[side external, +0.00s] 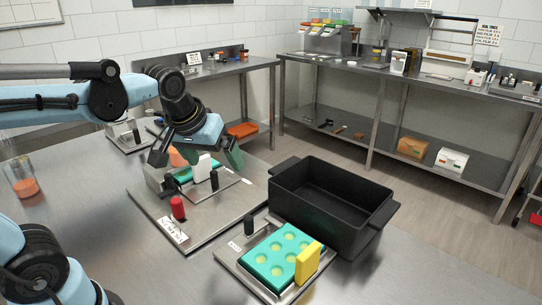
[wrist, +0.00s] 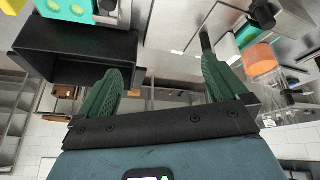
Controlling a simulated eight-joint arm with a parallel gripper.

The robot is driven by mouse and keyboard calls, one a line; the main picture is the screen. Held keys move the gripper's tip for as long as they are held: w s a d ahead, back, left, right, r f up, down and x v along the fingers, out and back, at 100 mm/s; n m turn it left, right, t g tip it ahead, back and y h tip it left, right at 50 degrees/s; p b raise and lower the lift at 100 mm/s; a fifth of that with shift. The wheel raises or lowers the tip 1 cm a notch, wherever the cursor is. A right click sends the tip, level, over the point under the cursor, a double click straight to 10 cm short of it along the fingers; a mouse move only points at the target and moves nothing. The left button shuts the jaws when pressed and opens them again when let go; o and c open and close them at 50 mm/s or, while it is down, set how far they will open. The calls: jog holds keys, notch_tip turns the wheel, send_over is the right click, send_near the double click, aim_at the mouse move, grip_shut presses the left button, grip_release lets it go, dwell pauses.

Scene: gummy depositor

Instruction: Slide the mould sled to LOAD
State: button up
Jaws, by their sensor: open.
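My gripper (side external: 197,158) is open and empty above the metal depositor station, its green fingers spread apart; they also show in the wrist view (wrist: 160,85). The station's base plate (side external: 202,218) carries a teal piece (side external: 184,175), a white block (side external: 203,168), a black upright handle (side external: 214,181) and a red knob (side external: 178,208). The fingers look apart from the handle, but the exact gap is unclear. I cannot tell which part is the mould sled, and no LOAD marking is readable. A label (side external: 173,231) lies at the plate's front edge.
A black bin (side external: 330,205) stands right of the station. In front of it, a tray (side external: 236,258) holds a teal mould (side external: 278,255) with pale cavities and a yellow block (side external: 308,262). A clear cup with orange contents (side external: 22,182) stands left.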

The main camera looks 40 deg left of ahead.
jog(key=s+d+f+m+t+h, duration=0.1)
jog(key=s+d+f+m, duration=0.3)
jog(key=shift+f+m+t, duration=0.2)
jog(key=shift+m+t, duration=0.2)
jog(key=shift+s+d+f+h, duration=0.1)
jog(key=shift+f+h, duration=0.05)
jog(key=shift+h, duration=0.15)
jog(key=shift+c, duration=2.4)
jog(key=shift+w+a+r+g, duration=0.4)
jog(key=shift+w+a+r, duration=0.5)
jog(key=shift+w, duration=0.15)
jog(key=c, duration=0.5)
jog(key=n+g, duration=0.5)
jog(key=g, duration=0.1)
send_near(213, 171)
jog(key=shift+w+d, duration=0.1)
jog(key=shift+d, duration=0.1)
notch_tip(213, 171, down, 12)
jog(key=shift+f, duration=0.1)
